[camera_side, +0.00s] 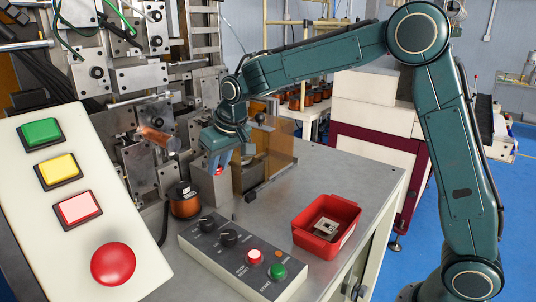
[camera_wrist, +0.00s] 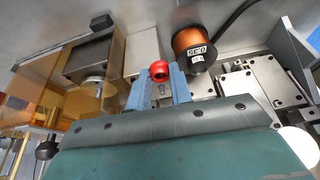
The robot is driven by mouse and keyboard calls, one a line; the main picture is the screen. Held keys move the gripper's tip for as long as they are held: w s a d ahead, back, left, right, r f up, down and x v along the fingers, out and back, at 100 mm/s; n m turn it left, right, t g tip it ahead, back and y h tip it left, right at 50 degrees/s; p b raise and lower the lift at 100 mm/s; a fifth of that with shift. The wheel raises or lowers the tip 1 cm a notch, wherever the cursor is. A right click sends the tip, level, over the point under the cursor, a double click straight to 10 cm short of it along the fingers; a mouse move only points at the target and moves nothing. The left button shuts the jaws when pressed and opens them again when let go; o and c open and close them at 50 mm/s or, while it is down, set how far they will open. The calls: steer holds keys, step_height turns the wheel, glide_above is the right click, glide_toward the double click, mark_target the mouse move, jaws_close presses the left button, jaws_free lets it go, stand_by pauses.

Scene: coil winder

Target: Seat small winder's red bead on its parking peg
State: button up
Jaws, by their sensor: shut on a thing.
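The red bead (camera_wrist: 159,71) sits between the tips of my gripper's blue fingers (camera_wrist: 160,84) in the wrist view. My gripper is shut on it. In the side view the bead (camera_side: 219,171) shows as a small red spot at the fingertips of my gripper (camera_side: 217,166), which points down in front of a grey metal block (camera_side: 209,187). A small grey part (camera_wrist: 162,90) shows between the fingers behind the bead; I cannot tell whether it is the parking peg. Whether the bead touches anything below is hidden.
A copper coil (camera_side: 185,200) with a cable stands left of my gripper. An amber guard (camera_side: 279,149) stands close on the right. A red bin (camera_side: 327,226) and a control box (camera_side: 243,262) are nearer the front. The bench top (camera_side: 345,180) at right is clear.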

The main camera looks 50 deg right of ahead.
steer(key=shift+n, duration=0.4)
steer(key=s+d+f, duration=0.2)
steer(key=f, duration=0.1)
steer(key=s+d+f, duration=0.1)
steer(key=s+f, duration=0.1)
steer(key=shift+s+d+f, duration=0.1)
steer(key=shift+d, duration=0.05)
steer(key=shift+s+f+n+y, duration=0.15)
steer(key=shift+n+y, duration=0.15)
steer(key=shift+n, duration=0.3)
steer(key=shift+a+n+y, duration=0.5)
steer(key=shift+n, duration=0.6)
steer(key=n, duration=0.1)
steer(key=a+n+y, duration=0.1)
steer(key=n, duration=0.1)
steer(key=r+n+g, duration=0.1)
steer(key=n, duration=0.1)
steer(key=shift+a+r, duration=0.1)
steer(key=shift+a, duration=0.2)
steer(key=shift+y, duration=0.3)
steer(key=shift+f, duration=0.25)
glide_above(238, 219)
steer(key=shift+f, duration=2.25)
steer(key=shift+f, duration=1.1)
